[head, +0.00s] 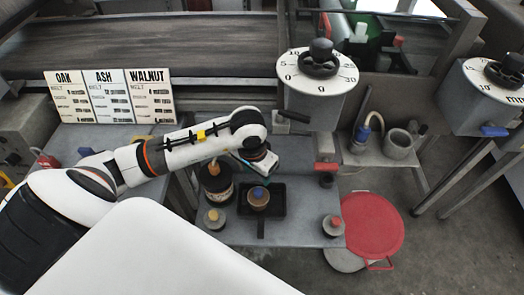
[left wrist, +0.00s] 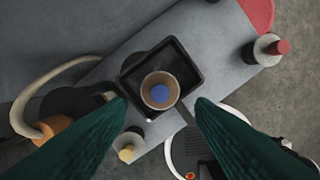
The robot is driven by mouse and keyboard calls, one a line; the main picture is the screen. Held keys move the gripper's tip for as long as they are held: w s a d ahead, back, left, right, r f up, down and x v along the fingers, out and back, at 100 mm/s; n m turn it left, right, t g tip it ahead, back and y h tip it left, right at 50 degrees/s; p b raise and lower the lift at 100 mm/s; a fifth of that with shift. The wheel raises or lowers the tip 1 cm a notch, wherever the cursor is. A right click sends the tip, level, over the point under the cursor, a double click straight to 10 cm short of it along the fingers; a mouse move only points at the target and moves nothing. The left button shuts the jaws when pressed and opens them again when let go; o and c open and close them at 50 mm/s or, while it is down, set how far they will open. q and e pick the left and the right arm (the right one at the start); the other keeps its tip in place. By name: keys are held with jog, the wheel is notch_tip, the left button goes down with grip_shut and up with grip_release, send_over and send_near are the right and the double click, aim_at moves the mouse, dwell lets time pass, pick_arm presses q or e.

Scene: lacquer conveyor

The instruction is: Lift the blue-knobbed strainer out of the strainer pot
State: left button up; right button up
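The blue-knobbed strainer sits in the strainer pot (head: 258,204), with its blue knob (head: 258,193) showing on top. In the left wrist view the blue knob (left wrist: 160,92) is at the middle of the round, tan-rimmed pot (left wrist: 147,82). The pot stands on a black square tray (left wrist: 190,65). My left gripper (head: 258,166) is above and just behind the pot in the head view. Its two green fingers are wide apart and empty, with the pot between them in the left wrist view (left wrist: 160,97). My right gripper is not in view.
A dark pot (head: 217,188) stands close left of the tray. A yellow-knobbed jar (head: 214,218) is at front left and a red-knobbed one (head: 333,226) at right. A dial post (head: 318,95) rises behind. The grey bench (head: 300,200) is clear right of the tray.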

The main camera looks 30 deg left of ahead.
pick_arm(q)
notch_tip(320, 180, up, 12)
jog(key=s, duration=0.1)
jog(key=shift+s, duration=0.25)
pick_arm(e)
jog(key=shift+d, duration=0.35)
pick_arm(q)
jog(key=shift+a, duration=0.1)
